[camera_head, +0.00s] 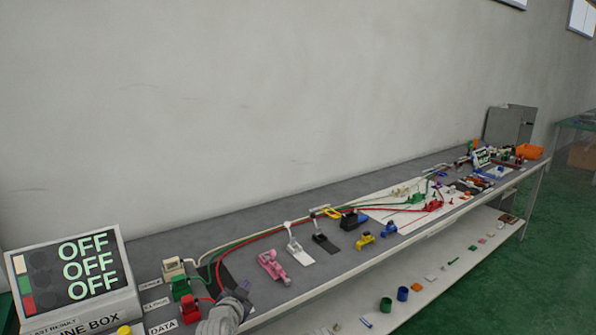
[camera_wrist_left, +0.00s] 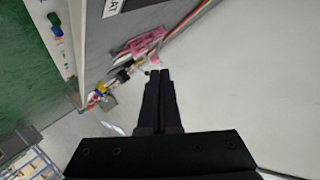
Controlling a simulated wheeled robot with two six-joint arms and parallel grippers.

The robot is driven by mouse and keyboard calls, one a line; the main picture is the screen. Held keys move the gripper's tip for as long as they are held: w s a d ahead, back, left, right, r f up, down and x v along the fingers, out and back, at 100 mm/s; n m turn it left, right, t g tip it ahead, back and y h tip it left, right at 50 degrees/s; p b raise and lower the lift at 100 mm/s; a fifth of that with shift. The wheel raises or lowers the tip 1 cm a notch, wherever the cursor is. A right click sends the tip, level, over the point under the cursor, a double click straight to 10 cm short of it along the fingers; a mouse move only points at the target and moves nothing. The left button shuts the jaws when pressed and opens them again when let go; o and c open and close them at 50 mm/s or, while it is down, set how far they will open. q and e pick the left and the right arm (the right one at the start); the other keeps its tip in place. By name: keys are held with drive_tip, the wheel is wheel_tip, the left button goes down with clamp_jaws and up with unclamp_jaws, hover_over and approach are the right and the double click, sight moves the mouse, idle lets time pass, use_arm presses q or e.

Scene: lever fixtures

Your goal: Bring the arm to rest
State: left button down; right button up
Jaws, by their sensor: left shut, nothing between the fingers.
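My left gripper (camera_head: 243,287) is at the bottom of the head view, over the near part of the bench, with part of my grey arm below it. In the left wrist view its two dark fingers (camera_wrist_left: 159,75) are side by side, shut and empty. A pink lever fixture (camera_head: 272,267) is on the bench just right of the gripper in the head view; it also shows beyond the fingertips in the left wrist view (camera_wrist_left: 142,44). White (camera_head: 298,250) and black (camera_head: 324,241) lever fixtures stand farther along. My right gripper is in neither view.
A box with a screen (camera_head: 78,270) reading OFF three times stands at the left. Plugs and red, green and white cables run along the bench (camera_head: 190,236). Yellow (camera_head: 364,240) and blue (camera_head: 390,229) fixtures lie farther right. A wall backs the bench; a lower shelf holds small items.

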use_arm(q)
drive_tip(key=s+d+f+n+g, duration=0.1)
drive_tip(key=s+d+f+g, duration=0.4)
drive_tip(key=s+f, duration=0.2)
drive_tip(key=s+d+f+n+g, duration=0.1)
drive_tip(key=s+d+f+g, duration=0.3)
drive_tip(key=s+f+g, duration=0.3)
drive_tip(key=s+f+n+g+y, duration=0.1)
drive_tip(key=s+g+y, duration=0.2)
drive_tip(key=s, duration=0.7)
wheel_tip(320, 180, up, 13)
drive_tip(key=p, duration=1.3)
drive_tip(key=shift+a, duration=0.4)
drive_tip(key=shift+w+d+f, duration=0.1)
